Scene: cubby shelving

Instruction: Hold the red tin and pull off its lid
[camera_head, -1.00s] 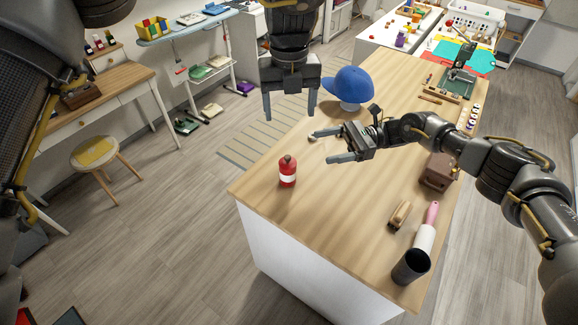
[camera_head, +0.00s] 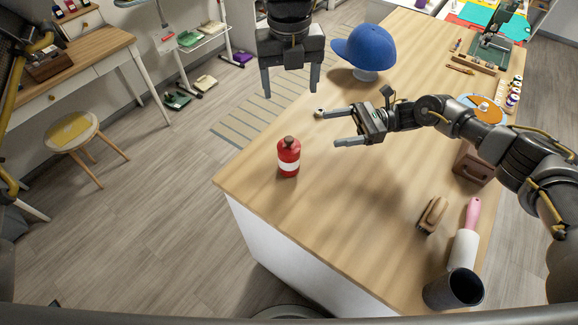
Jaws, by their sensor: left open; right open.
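The red tin (camera_head: 289,158) stands upright on the wooden table near its left edge. It has a white band, and its dark brownish lid (camera_head: 289,142) sits on top. My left gripper (camera_head: 290,92) is open and empty, fingers pointing down, above and behind the tin in the picture and apart from it. My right gripper (camera_head: 336,127) is open and empty, fingers pointing left, to the upper right of the tin. Neither gripper touches the tin.
A blue cap (camera_head: 365,46) on a stand is behind my grippers. A wooden brush (camera_head: 433,215), a lint roller (camera_head: 469,234) and a dark cup (camera_head: 454,289) are at the front right. A brown box (camera_head: 474,166) is beneath my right arm. The table around the tin is clear.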

